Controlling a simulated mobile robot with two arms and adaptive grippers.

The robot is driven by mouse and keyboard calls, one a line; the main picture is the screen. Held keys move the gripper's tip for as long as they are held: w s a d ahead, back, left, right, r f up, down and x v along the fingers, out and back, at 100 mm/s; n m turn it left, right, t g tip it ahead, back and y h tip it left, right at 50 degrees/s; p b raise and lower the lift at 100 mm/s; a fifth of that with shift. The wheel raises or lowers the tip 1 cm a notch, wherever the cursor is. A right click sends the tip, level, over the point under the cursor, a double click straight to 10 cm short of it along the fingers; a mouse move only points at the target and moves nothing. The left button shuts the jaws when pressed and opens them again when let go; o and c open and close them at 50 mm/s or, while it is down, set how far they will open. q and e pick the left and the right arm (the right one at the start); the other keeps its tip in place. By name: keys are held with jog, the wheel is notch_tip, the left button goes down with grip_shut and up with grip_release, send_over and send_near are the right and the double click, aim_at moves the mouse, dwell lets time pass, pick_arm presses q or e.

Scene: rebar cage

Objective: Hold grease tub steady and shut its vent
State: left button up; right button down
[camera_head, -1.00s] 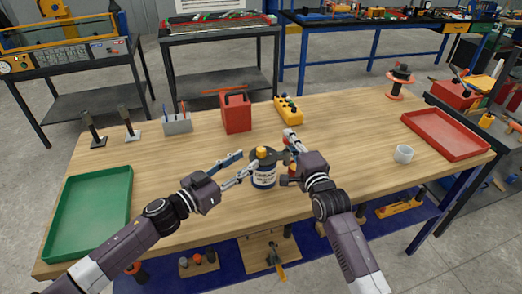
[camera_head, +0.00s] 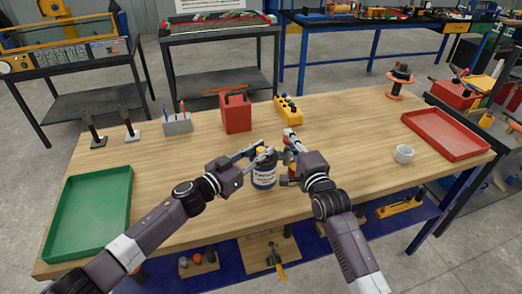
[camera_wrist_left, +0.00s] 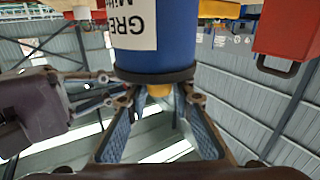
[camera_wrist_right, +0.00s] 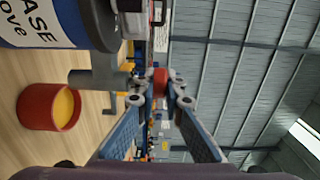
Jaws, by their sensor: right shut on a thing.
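The grease tub (camera_head: 263,178) stands upright on the wooden bench, blue with a white label, a dark lid and a yellow cap. In the left wrist view the tub (camera_wrist_left: 178,40) appears upside down, with its yellow cap (camera_wrist_left: 160,90) between the fingertips. My left gripper (camera_head: 262,154) is open at the lid, its fingers either side of the cap; contact is unclear. My right gripper (camera_head: 287,152) is shut at the tub's right side, beside a grey arm (camera_wrist_right: 92,78) on the lid. A red piece (camera_wrist_right: 160,80) shows between its fingertips. The exact grip is partly hidden.
A red cup with yellow inside (camera_wrist_right: 48,107) stands close to the tub. A red can (camera_head: 236,113) and yellow box (camera_head: 288,109) stand behind. A white cup (camera_head: 403,154) and red tray (camera_head: 446,134) are right; a green tray (camera_head: 88,222) is left. Bench between is clear.

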pick_arm(q)
grip_shut()
jog(key=shift+t+y, duration=0.3)
jog(key=shift+d+r+n+t+y, duration=0.15)
jog(key=shift+n+t+y, duration=0.65)
jog(key=shift+n+y, duration=0.4)
jog(key=shift+d+r+n+t+y, duration=0.1)
jog(key=shift+n+t+y, duration=0.8)
jog(key=shift+y, duration=0.4)
jog(key=shift+n+y, duration=0.6)
jog(key=shift+y, duration=0.2)
jog(key=shift+w+a+y, duration=0.1)
jog(key=shift+y, duration=0.2)
jog(key=shift+a+n, duration=0.15)
jog(key=shift+n, duration=0.15)
jog(key=shift+f, duration=0.1)
